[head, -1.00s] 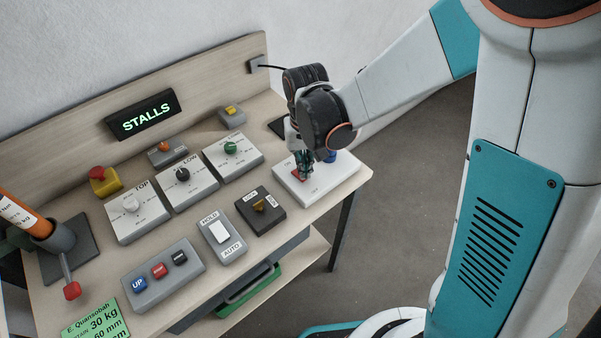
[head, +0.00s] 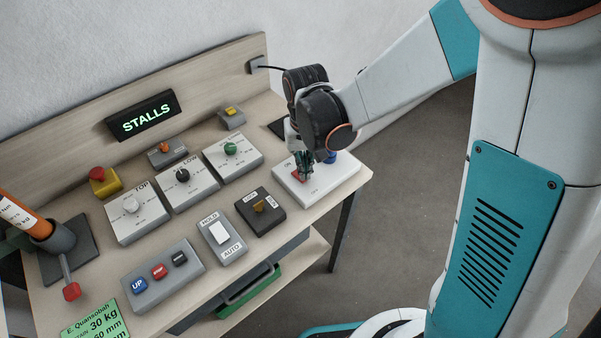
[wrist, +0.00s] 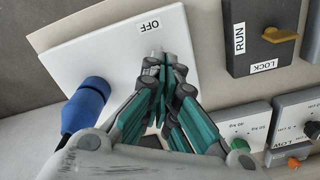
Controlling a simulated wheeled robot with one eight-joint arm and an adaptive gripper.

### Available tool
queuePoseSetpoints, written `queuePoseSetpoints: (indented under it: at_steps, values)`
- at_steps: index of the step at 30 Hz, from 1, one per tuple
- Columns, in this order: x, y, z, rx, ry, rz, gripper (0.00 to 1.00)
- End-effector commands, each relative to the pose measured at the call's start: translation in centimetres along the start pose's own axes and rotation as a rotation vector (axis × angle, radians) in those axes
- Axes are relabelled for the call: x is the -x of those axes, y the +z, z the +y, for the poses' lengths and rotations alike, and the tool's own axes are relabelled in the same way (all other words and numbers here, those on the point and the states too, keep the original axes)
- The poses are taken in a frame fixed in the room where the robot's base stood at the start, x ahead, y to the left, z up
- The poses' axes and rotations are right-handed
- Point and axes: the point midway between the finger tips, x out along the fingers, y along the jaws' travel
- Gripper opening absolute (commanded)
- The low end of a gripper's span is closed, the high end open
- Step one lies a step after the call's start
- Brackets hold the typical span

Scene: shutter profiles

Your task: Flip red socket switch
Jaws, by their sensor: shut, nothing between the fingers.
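The red socket switch (head: 297,176) is on a white socket plate (head: 338,178) at the right end of the table. In the head view only a red edge of the switch shows, beside my fingertips. My gripper (head: 305,176) points down over the switch, shut and empty, its tips at or close to the switch; contact cannot be told. In the wrist view my gripper (wrist: 165,66) hides the switch, and the white plate (wrist: 90,52) shows an OFF label (wrist: 150,25) just beyond the fingertips. A blue plug (wrist: 87,103) sits in the plate beside my gripper.
A dark RUN/LOCK switch box (head: 260,211) stands close to the plate. Dial boxes, including one with a green knob (head: 230,148), and a HOLD/AUTO rocker box (head: 221,235) fill the table to the left. A lit STALLS sign (head: 143,115) stands behind. The floor right of the table is clear.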

Motion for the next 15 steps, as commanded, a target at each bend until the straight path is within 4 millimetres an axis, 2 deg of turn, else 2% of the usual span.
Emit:
queuePoseSetpoints:
  at_steps: [15]
  values:
    - [-0.59, -0.01, 0.0, 0.0, 0.0, 0.0, 0.0]
